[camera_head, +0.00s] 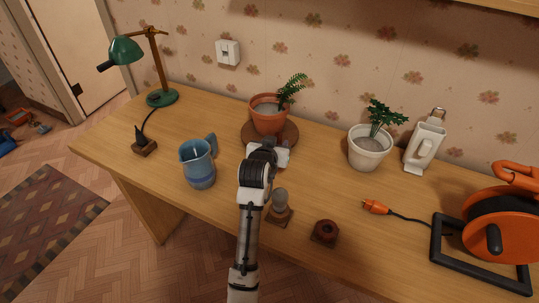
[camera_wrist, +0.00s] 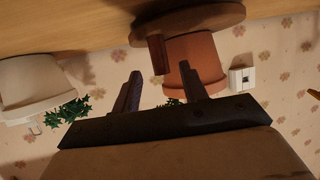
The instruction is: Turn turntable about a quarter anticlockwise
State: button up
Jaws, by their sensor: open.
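The turntable (camera_head: 262,139) is a round brown wooden disc near the back of the desk. A terracotta pot (camera_head: 266,120) with a fern stands on it. In the wrist view, which is upside down, the disc (camera_wrist: 200,17) is at the top with the pot (camera_wrist: 196,62) below it. A short brown peg (camera_wrist: 157,52) stands up from the disc's near side. My gripper (camera_wrist: 160,84) is open and empty, pointing at the disc. The peg appears between its two fingers in the picture; I cannot tell whether they touch it. In the head view my wrist hides the disc's front edge and the fingertips.
A blue jug (camera_head: 199,170) stands left of my arm, a white plant pot (camera_head: 368,152) to the right. An orange cable reel (camera_head: 492,227) is far right, a green lamp (camera_head: 161,97) far left.

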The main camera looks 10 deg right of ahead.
jog(key=b+v, duration=0.1)
jog(key=v, duration=0.7)
jog(key=shift+s+r+b, duration=0.2)
jog(key=shift+b, duration=0.1)
jog(key=shift+c, duration=0.2)
